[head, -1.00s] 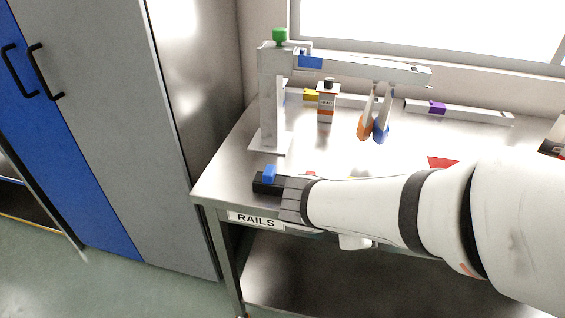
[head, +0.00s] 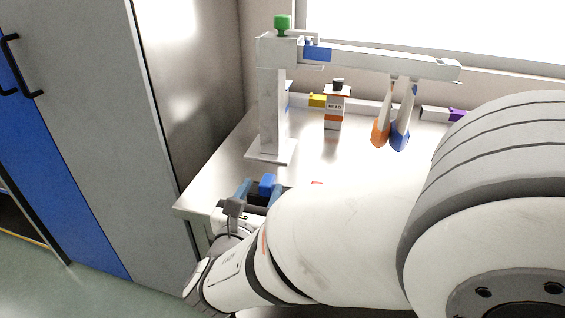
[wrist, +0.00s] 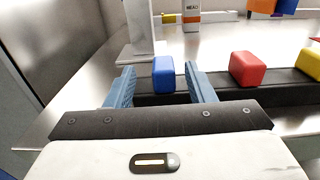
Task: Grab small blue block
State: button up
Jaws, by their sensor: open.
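The small blue block (wrist: 163,74) stands on a black rail (wrist: 222,88) near the table's front left corner. In the wrist view it shows between the two blue fingers of my gripper (wrist: 160,88), with a gap on each side. My gripper is open and holds nothing. In the head view the blue block (head: 267,184) shows just beyond my gripper (head: 254,190), partly hidden by my arm.
A red block (wrist: 248,69) and a yellow block (wrist: 309,62) stand farther right on the rail. A white stand (head: 270,110) with a green knob rises behind. A grey cabinet (head: 110,100) is left.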

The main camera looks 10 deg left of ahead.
aim_at(270, 175)
jog(key=w, duration=0.5)
jog(key=shift+w+d+f, duration=0.15)
jog(key=shift+w+d, duration=0.2)
jog(key=shift+d, duration=0.05)
jog(key=shift+c, duration=0.2)
jog(key=c, duration=1)
notch_tip(270, 175, up, 10)
jog(key=shift+p, duration=0.95)
